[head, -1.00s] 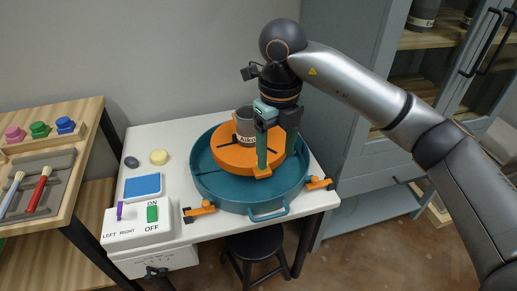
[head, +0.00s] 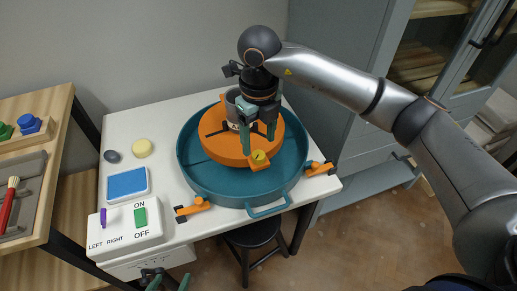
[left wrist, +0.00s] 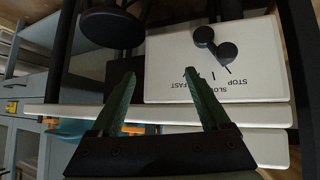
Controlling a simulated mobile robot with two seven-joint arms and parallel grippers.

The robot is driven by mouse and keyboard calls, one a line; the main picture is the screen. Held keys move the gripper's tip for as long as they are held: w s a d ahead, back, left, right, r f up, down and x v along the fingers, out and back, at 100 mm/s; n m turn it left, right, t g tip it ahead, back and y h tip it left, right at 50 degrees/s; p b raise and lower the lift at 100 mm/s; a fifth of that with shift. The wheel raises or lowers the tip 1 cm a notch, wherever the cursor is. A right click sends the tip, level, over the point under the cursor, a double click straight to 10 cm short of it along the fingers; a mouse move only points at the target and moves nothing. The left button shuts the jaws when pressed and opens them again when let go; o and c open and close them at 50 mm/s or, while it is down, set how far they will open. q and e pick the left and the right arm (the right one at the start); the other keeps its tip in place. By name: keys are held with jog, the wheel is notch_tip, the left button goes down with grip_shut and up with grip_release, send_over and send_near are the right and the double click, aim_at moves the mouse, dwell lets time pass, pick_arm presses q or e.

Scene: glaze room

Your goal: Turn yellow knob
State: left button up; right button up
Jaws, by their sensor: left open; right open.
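The yellow knob (head: 259,156) is a small round cap on the orange block at the front of the orange disc (head: 222,147). My right gripper (head: 259,146) points down just above and behind it, with open fingers on either side. I cannot tell whether they touch the knob. A grey labelled mug (head: 232,100) stands on the disc, partly hidden by my right gripper. My left gripper (head: 166,282) is low at the bottom edge of the head view. In the left wrist view my left gripper (left wrist: 159,80) is open and empty, facing a white panel with a black dial (left wrist: 214,45).
A teal basin (head: 222,187) surrounds the disc, with orange clamps (head: 194,208) at its front. A switch box (head: 128,226), blue pad (head: 127,184) and yellow sponge (head: 142,148) are on the white table's left side. A black stool (head: 254,234) stands below, and a cabinet is at right.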

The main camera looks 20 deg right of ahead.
aim_at(259, 155)
jog(key=shift+f, duration=2.2)
grip_shut()
